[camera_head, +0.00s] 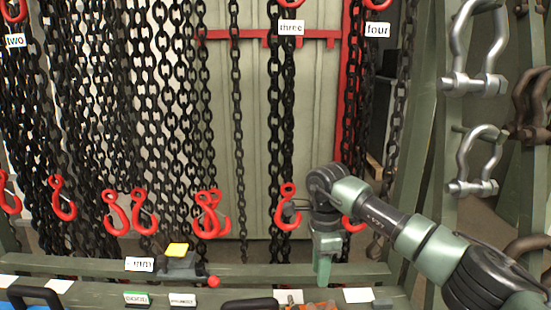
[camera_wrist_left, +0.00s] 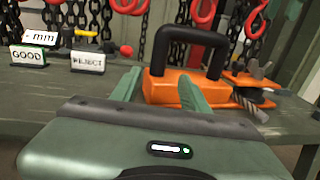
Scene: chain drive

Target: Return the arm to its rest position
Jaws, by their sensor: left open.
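My right arm comes in from the right in the head view. Its green gripper (camera_head: 323,268) points down above the bench edge, in front of the hanging chains. Its fingers overlap from this angle, so I cannot tell whether they are apart, and I see nothing clearly held. In the left wrist view my left gripper (camera_wrist_left: 160,92) is open, with its two green fingers apart. The left gripper does not show in the head view.
Black chains (camera_head: 165,60) with red hooks (camera_head: 210,215) hang behind the bench (camera_head: 80,265). Grey shackles (camera_head: 478,165) hang at the right. A GOOD sign (camera_wrist_left: 28,56) and a REJECT sign (camera_wrist_left: 87,62) stand on the bench. A yellow-topped device (camera_head: 178,262) sits at its back.

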